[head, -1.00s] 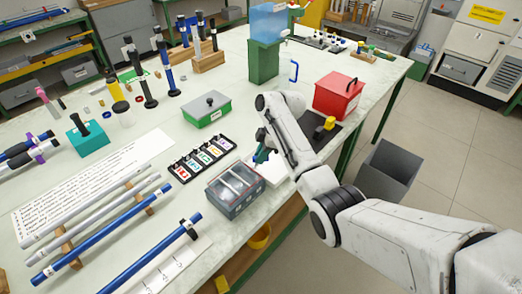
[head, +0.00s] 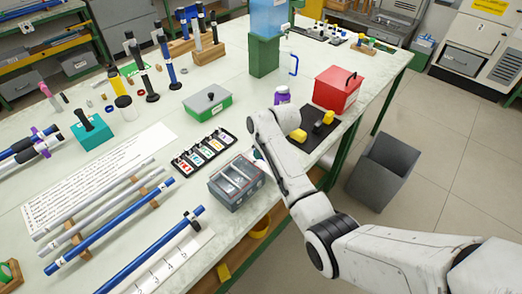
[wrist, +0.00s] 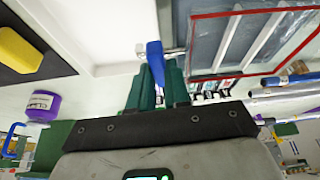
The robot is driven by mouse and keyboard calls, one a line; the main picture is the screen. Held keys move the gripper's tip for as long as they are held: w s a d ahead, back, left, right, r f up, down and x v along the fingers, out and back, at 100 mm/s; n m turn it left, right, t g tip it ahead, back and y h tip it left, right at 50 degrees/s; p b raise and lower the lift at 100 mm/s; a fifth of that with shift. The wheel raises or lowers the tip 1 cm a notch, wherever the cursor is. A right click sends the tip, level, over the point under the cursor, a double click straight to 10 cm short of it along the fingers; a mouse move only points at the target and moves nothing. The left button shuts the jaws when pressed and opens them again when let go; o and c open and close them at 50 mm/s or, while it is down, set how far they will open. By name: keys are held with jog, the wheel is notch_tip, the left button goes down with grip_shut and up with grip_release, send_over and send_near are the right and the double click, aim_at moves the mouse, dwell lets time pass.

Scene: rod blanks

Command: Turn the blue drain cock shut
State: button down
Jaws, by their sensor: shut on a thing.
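The blue drain cock (wrist: 155,56) shows in the wrist view as a blue handle at the side of a clear-lidded box (wrist: 200,45) with a red rim. A short pale stem joins them. My gripper (wrist: 158,85) has two green fingers, shut on the blue handle, which stands up between their tips. In the head view the box (head: 237,185) is at the table's near edge, left of my arm. There my arm hides the cock and most of my gripper.
A row of labelled cards (head: 203,152) is left of the clear-lidded box. A grey bin (head: 384,172) stands on the floor to the right.

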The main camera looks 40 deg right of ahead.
jog(key=shift+m, duration=0.5)
jog(key=c, duration=1.1)
grip_release()
jog(key=b+v, duration=0.1)
jog(key=v, duration=0.9)
jog(key=shift+s+a+r, duration=0.15)
jog(key=shift+s+r, duration=0.05)
jog(key=shift+r, duration=0.15)
jog(key=s+a+f+g+b, duration=0.1)
jog(key=s+a+f, duration=0.4)
jog(key=s, duration=0.5)
jog(key=s+a+f+g+b, duration=0.1)
jog(key=s+a+f, duration=0.4)
jog(key=s, duration=0.5)
jog(key=s+a+f+m+g+b, duration=0.1)
jog(key=s+a+f, duration=0.4)
jog(key=s, duration=0.5)
jog(key=shift+a+h+b, duration=0.3)
jog(key=shift+a+b, duration=0.2)
jog(key=shift+b, duration=0.25)
